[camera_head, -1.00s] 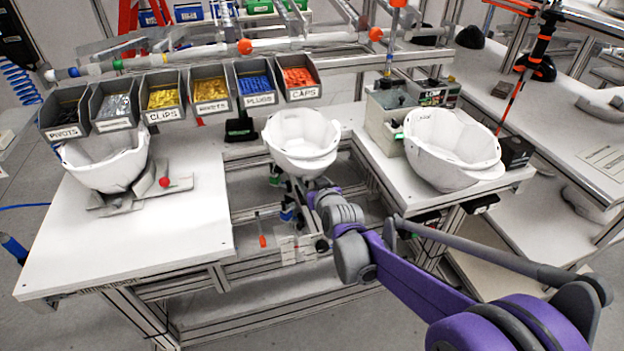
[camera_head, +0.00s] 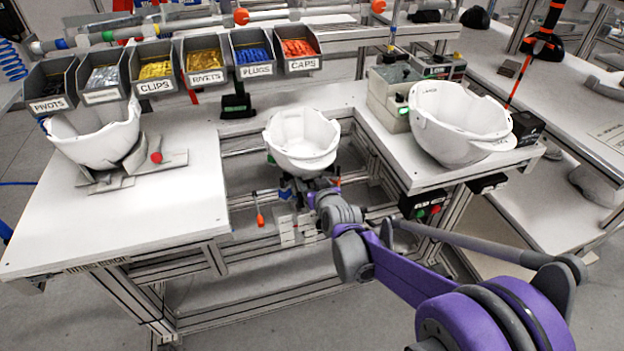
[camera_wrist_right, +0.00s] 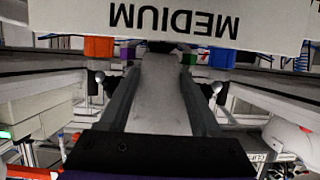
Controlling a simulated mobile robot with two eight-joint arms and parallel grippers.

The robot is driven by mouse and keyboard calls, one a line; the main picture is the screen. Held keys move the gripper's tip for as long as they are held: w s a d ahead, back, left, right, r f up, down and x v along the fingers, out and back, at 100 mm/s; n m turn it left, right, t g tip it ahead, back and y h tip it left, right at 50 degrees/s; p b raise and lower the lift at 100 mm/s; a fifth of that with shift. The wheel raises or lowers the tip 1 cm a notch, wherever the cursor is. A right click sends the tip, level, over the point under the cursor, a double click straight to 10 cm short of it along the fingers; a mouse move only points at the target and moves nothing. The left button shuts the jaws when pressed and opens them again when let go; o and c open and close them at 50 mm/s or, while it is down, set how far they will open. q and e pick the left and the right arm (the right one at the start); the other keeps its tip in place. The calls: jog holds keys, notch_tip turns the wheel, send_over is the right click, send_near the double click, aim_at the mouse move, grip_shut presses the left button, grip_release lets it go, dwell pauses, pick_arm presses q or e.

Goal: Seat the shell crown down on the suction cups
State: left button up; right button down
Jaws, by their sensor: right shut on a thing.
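A white helmet shell (camera_head: 302,152) is held open side up over the gap between the bench tops. My right gripper (camera_head: 322,187) is shut on the shell's near side, its jaws partly hidden by my wrist. In the right wrist view, the fingers (camera_wrist_right: 162,62) reach up to the white shell (camera_wrist_right: 80,14), which carries an upside-down "MEDIUM" label. A second white shell (camera_head: 100,140) rests on a grey stand at the left. A third white shell (camera_head: 455,125) sits on the right bench top. I cannot make out the suction cups. My left gripper is out of view.
Labelled parts bins (camera_head: 205,75) stand in a row behind the left bench top (camera_head: 130,220), whose front is clear. A grey-green box (camera_head: 390,100) stands beside the right shell. A black box with green and red buttons (camera_head: 425,205) hangs under the right bench edge.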

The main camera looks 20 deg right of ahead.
grip_release()
jog(key=shift+s, duration=0.1)
jog(key=v, duration=1)
jog(key=shift+s+r+p, duration=0.15)
jog(key=shift+s+p, duration=0.2)
jog(key=shift+p, duration=0.05)
jog(key=s+g+p, duration=0.2)
jog(key=s, duration=0.6)
jog(key=s+f+g+p, duration=0.1)
jog(key=s+g+p, duration=0.1)
jog(key=s, duration=0.7)
jog(key=s+g+p, duration=0.2)
jog(key=s+g, duration=0.2)
jog(key=s, duration=0.4)
jog(key=shift+s+f+p, duration=0.3)
